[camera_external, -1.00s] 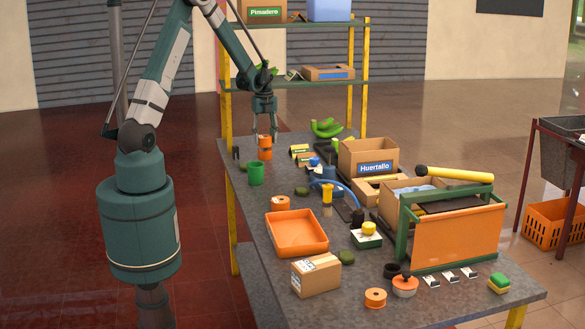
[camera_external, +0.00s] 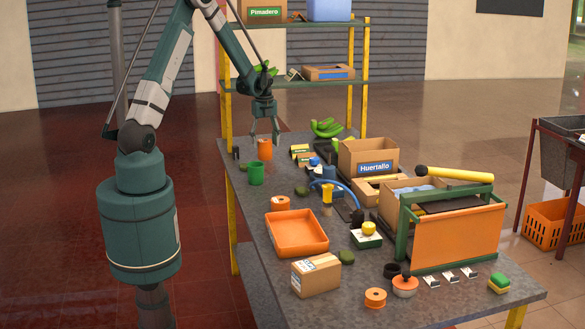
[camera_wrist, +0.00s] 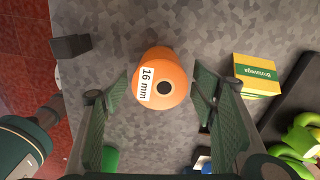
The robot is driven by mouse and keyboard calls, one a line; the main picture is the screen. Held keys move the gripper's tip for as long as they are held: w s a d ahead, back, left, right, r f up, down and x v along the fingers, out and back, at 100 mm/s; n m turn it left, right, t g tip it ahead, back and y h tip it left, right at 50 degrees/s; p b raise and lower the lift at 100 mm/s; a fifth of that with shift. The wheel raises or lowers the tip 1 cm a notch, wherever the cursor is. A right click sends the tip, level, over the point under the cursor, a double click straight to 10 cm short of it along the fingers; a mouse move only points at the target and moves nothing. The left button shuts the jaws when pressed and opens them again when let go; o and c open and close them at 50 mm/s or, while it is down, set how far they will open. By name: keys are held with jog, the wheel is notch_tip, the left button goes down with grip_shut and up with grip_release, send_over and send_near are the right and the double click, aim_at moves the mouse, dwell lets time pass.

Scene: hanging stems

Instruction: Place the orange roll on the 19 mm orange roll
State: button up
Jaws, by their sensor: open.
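An orange roll (camera_wrist: 172,68) with a white label reading "16 mm" and a dark centre hole lies between my fingers in the wrist view. In the outside view an upright orange cylinder (camera_external: 264,150) stands at the far left of the table. It looks taller than the other rolls; I cannot tell whether it is one roll or two stacked. My gripper (camera_external: 264,143) points down around it, open, with a gap visible on both sides in the wrist view (camera_wrist: 160,85). Other orange rolls stand near the tray (camera_external: 281,203) and at the front (camera_external: 375,298); their labels are unreadable.
A green cup (camera_external: 256,173) stands close by in front. A dark block (camera_wrist: 71,47) and a yellow-green box (camera_wrist: 257,75) lie beside the roll. An orange tray (camera_external: 297,250) and a cardboard box (camera_external: 316,275) stand nearer. Boxes fill the right side.

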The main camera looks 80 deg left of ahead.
aim_at(265, 140)
jog(key=shift+r, duration=0.15)
notch_tip(265, 140, up, 12)
dwell(0.9)
dwell(0.6)
